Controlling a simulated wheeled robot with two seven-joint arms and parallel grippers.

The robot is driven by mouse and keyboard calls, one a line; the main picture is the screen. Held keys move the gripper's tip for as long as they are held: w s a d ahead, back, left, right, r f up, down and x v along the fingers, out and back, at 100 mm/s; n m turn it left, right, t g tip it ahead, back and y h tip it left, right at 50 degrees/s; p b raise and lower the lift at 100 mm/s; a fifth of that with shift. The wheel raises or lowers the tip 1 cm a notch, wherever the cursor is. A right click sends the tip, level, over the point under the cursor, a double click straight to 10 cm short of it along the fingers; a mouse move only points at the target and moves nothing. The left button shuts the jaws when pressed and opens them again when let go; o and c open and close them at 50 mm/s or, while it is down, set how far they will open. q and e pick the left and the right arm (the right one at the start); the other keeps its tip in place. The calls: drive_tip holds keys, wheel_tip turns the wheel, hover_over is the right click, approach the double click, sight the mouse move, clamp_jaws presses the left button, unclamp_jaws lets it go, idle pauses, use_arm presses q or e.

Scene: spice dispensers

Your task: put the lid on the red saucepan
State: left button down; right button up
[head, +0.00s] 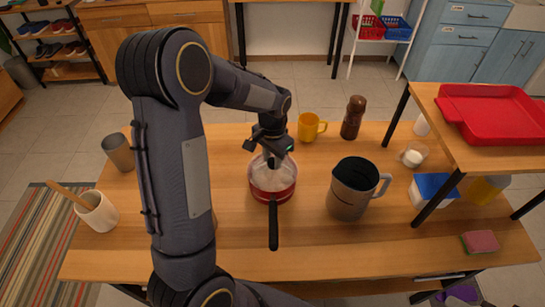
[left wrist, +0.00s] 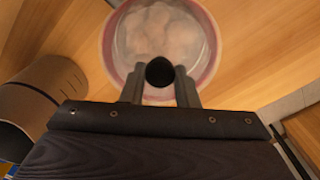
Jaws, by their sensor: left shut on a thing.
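The red saucepan (head: 272,194) stands on the wooden table, its black handle pointing toward me. The clear glass lid (head: 262,176) is over the pan's opening, roughly centred. In the left wrist view the lid (left wrist: 150,35) lies within the red rim of the saucepan (left wrist: 213,65). I cannot tell whether it rests on the rim or hangs just above it. My left gripper (head: 271,153) is above the pan, shut on the lid's dark knob, which shows between the fingers in the left wrist view (left wrist: 160,85). My right gripper is not in view.
A metal pitcher (head: 350,192) stands right of the pan. A yellow mug (head: 309,127) and a brown bottle (head: 353,117) stand behind. A grey cup (head: 118,152) and a white utensil pot (head: 97,212) are at left. A raised shelf with a red tray (head: 490,112) is at right.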

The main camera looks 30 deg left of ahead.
use_arm(q)
drive_tip(key=c, duration=0.6)
unclamp_jaws()
drive_tip(key=shift+o, duration=0.2)
drive_tip(key=shift+r, duration=0.1)
drive_tip(key=shift+r+p, duration=2.75)
drive_tip(key=shift+r, duration=0.7)
drive_tip(key=s+d+r+n+t+h, duration=0.2)
drive_tip(key=s+r, duration=0.7)
drive_tip(key=s+d+r+n+t+h, duration=0.1)
drive_tip(key=s+d, duration=0.1)
drive_tip(key=s, duration=0.4)
drive_tip(key=s+d+r+n+t, duration=0.1)
drive_tip(key=s+d+t, duration=0.1)
drive_tip(key=s, duration=0.5)
drive_tip(key=shift+d+r+t+h, duration=0.3)
drive_tip(key=shift+d+h, duration=0.1)
drive_tip(key=shift+d, duration=0.25)
